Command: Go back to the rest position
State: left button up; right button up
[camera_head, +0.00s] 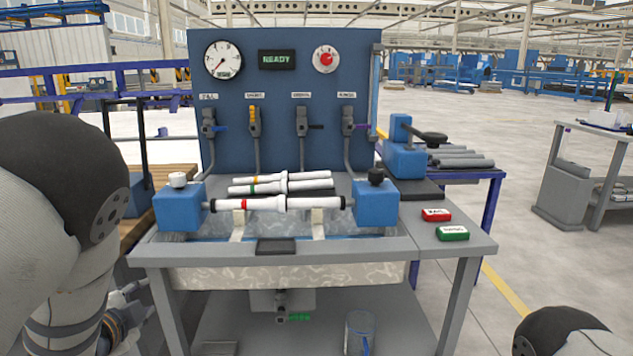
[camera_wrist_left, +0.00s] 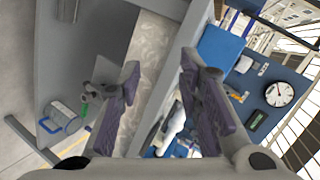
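My left gripper (camera_head: 128,308) hangs low at the left of the test bench (camera_head: 455,245), partly hidden by my own arm. In the left wrist view its two fingers (camera_wrist_left: 160,78) stand wide apart with nothing between them. My right gripper is out of view; only a rounded part of my right arm shows at the bottom right. A white pipe with a red band (camera_head: 270,204) lies level between two blue blocks on the bench. Two more white pipes, with green (camera_head: 254,188) and orange (camera_head: 284,176) bands, lie behind it.
A blue panel (camera_head: 280,75) with gauges and valves rises behind the bench. Red (camera_head: 436,215) and green (camera_head: 452,233) boxes sit on the bench's right side. A clear container (camera_head: 359,333) stands on the lower shelf. Grey pipes (camera_head: 460,160) lie on a side table.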

pick_arm(q)
jog(key=s+d+f+n+g+p, duration=0.1)
jog(key=s+f+n+g, duration=0.25)
jog(key=s+f, duration=0.7)
jog(key=s+d+f+n+g, duration=0.25)
jog(key=s+f+g, duration=0.35)
jog(key=s, duration=0.7)
jog(key=s+d+f+n+g+h, duration=0.1)
jog(key=s+d+n+g, duration=0.2)
jog(key=s, duration=0.9)
jog(key=s+d+f+n+g+h+p, duration=0.1)
jog(key=s+d+f+n+g, duration=0.1)
jog(key=s, duration=1.1)
jog(key=shift+s+d+n+g, duration=0.3)
jog(key=shift+d+n+g, duration=0.15)
jog(key=shift+d+n, duration=0.4)
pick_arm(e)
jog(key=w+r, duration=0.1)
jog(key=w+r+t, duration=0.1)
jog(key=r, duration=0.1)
pick_arm(q)
jog(key=shift+w+a, duration=0.1)
